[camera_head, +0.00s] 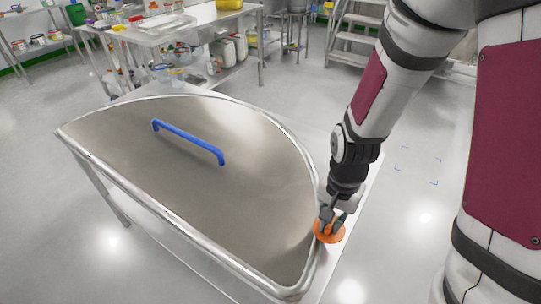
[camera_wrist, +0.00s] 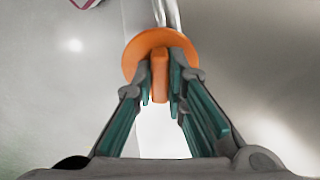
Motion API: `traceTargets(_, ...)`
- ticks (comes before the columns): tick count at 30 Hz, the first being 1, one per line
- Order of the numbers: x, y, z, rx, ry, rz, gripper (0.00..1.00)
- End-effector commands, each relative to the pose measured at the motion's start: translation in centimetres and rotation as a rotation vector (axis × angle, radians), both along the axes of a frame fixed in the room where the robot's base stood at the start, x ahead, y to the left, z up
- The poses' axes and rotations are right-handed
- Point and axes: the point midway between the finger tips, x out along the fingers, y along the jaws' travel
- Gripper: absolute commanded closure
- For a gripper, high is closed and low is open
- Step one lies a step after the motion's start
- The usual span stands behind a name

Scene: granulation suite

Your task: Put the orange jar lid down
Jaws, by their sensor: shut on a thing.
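The orange jar lid (camera_head: 330,236) is a round disc with an upright grip tab. In the wrist view the lid (camera_wrist: 146,46) shows its disc beyond my fingertips, and its tab stands between them. My gripper (camera_head: 331,214) is shut on the tab, pointing down, at the right edge of the metal table. In the wrist view my gripper (camera_wrist: 160,78) has a finger on each side of the tab. I cannot tell whether the lid touches the surface beneath it.
A half-round steel cover with a raised rim (camera_head: 110,106) and a blue handle (camera_head: 188,141) fills most of the table beside my gripper. A steel bench (camera_head: 190,32) with bottles and containers stands behind. Steps (camera_head: 358,38) are at the back. The floor at right is clear.

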Motion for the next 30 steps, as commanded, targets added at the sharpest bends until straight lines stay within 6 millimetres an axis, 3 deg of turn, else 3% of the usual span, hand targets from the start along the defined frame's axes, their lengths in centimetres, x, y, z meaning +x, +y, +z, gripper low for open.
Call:
traceTargets(5,0.5,-0.3,0.0,0.0,0.0,-0.001,1.0)
traceTargets(21,11.0,-6.2,-1.2,-0.001,-0.001,0.001,1.0)
traceTargets(30,13.4,-7.5,-1.4,0.0,0.001,0.002,1.0)
